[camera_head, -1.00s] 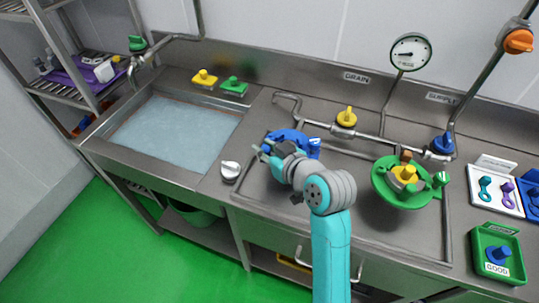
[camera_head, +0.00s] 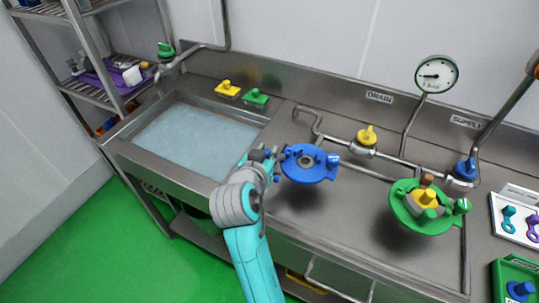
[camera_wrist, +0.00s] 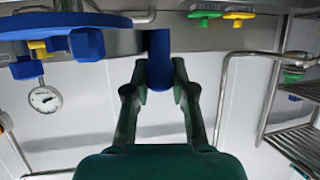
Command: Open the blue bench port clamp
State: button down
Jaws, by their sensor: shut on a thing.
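The blue bench port clamp (camera_head: 310,166) is a round blue disc or ring with a grey centre, above the steel bench in the head view. A small blue lug sticks out on its right side. My gripper (camera_head: 265,158) is at its left side. In the wrist view my gripper (camera_wrist: 160,82) is shut on an upright blue handle-like piece (camera_wrist: 160,55) between its dark fingers. The blue disc (camera_wrist: 75,21) and a blue knob (camera_wrist: 87,43) show at upper left there. Whether the held piece joins the disc is hard to tell.
A green port (camera_head: 408,212) with yellow and brown parts stands to the right. A yellow valve (camera_head: 367,136) and blue valve (camera_head: 466,168) sit on the pipe behind. The water-filled sink (camera_head: 195,140) is left. Bare bench lies between the ports.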

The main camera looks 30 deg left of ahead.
jog(key=shift+w+a+m+h, duration=0.1)
jog(key=shift+a+m+h, duration=0.1)
jog(key=shift+m+h, duration=0.25)
jog(key=c, duration=0.9)
grip_release()
jog(key=shift+c, duration=0.2)
jog(key=v, duration=1.2)
